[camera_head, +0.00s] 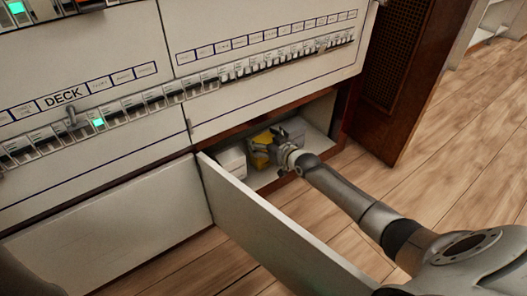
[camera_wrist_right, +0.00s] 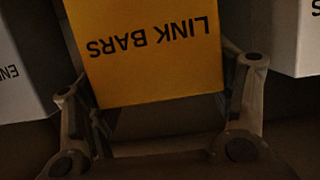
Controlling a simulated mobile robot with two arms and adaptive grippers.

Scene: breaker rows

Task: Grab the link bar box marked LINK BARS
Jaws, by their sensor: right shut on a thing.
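The yellow link bar box (camera_wrist_right: 150,70), marked LINK BARS, fills the upper middle of the right wrist view, its lettering upside down there. My right gripper (camera_wrist_right: 160,90) has one finger on each side of it and is shut on it. In the head view the yellow box (camera_head: 261,148) shows inside the open low cupboard, partly hidden by my right gripper (camera_head: 276,146). My right arm reaches in from the lower right. My left gripper does not show.
A white box (camera_head: 231,161) stands left of the yellow box, and a grey box (camera_head: 291,128) is behind the gripper. The open cupboard door (camera_head: 270,225) stands out left of my arm. Breaker rows (camera_head: 130,106) run above. Wooden floor (camera_head: 440,150) is clear at right.

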